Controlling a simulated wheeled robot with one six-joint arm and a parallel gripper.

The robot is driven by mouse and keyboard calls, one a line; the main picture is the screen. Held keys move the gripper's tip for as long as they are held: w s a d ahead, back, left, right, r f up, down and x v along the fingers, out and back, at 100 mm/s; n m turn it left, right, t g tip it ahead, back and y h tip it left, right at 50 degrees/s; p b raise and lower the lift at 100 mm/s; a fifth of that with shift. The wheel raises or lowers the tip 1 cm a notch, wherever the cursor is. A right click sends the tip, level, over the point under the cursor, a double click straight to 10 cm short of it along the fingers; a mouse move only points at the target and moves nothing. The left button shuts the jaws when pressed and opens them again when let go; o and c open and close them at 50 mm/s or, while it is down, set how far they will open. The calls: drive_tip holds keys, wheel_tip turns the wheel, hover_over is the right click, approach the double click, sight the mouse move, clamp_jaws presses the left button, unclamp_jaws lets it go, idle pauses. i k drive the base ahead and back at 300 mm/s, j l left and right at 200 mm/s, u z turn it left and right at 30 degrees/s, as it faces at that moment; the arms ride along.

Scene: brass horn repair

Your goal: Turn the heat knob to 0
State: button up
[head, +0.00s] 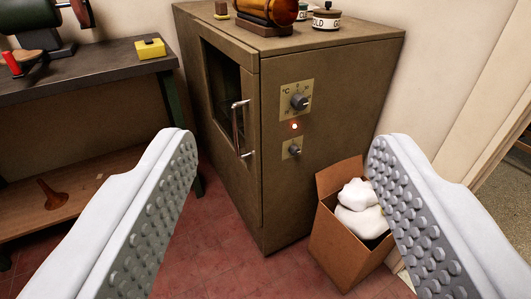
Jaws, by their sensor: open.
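The heat knob (300,102) is a dark round knob on a tan plate marked °C with numbers, on the right-hand face of a brown metal oven (331,170). I cannot read its setting for certain. A lit red-orange lamp (294,126) sits below it. A smaller dark knob (295,150) on its own plate is lower down. My gripper (280,150) is open and empty, its two pale studded fingers wide apart at left and right. The oven stands beyond the fingers, and the heat knob shows between them, untouched.
An open cardboard box (336,245) with white material stands against the oven's lower right. The oven door handle (239,128) sticks out. A workbench (95,68) with a yellow block (150,48) is at left. Jars (326,20) and an amber cylinder (268,10) stand on the oven.

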sight(300, 102)
drive_tip(key=i+j+z, duration=0.15)
drive_tip(key=j, duration=0.2)
drive_tip(key=i+j+z, duration=0.1)
drive_tip(key=i+j, duration=0.15)
drive_tip(key=j, duration=0.15)
drive_tip(key=i+j+z, duration=0.15)
drive_tip(key=j, duration=0.25)
drive_tip(key=i+j+z, duration=0.15)
drive_tip(key=j, duration=0.25)
drive_tip(key=i+j+z, duration=0.15)
drive_tip(key=j, duration=0.3)
drive_tip(key=i+j+z, duration=0.1)
drive_tip(key=j, duration=0.35)
drive_tip(key=i+j+z, duration=0.15)
drive_tip(key=j, duration=0.3)
drive_tip(key=l+z, duration=0.25)
drive_tip(key=i+l+z, duration=0.25)
drive_tip(key=k+l+z, duration=0.15)
drive_tip(key=z, duration=0.15)
